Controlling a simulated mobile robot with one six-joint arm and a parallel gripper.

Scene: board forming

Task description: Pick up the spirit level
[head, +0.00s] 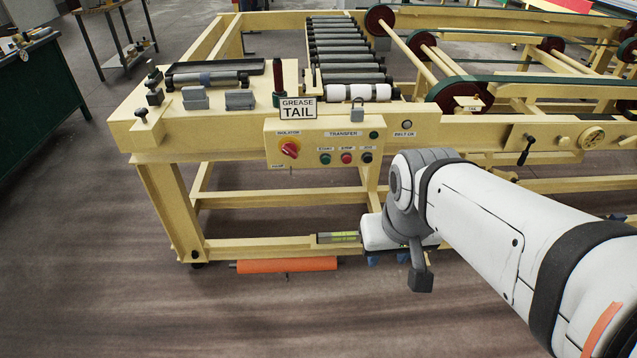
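A short grey bar with a yellow-green window, which looks like the spirit level (338,238), lies level along the low front rail of the yellow machine frame. Its right end meets or passes behind the white part of my wrist, so its full length is hidden. My gripper (388,259) is low at the front of the frame, just right of the visible part of the level. Small blue parts show below the wrist. The fingers are mostly hidden, and I cannot tell whether they touch the level or how far apart they are.
An orange roller (287,265) lies low beneath the rail. A control box (325,143) with knob and buttons hangs above. The yellow bench top (130,120) holds a dark tray (215,72), grey blocks (240,99) and a GREASE TAIL sign (297,109).

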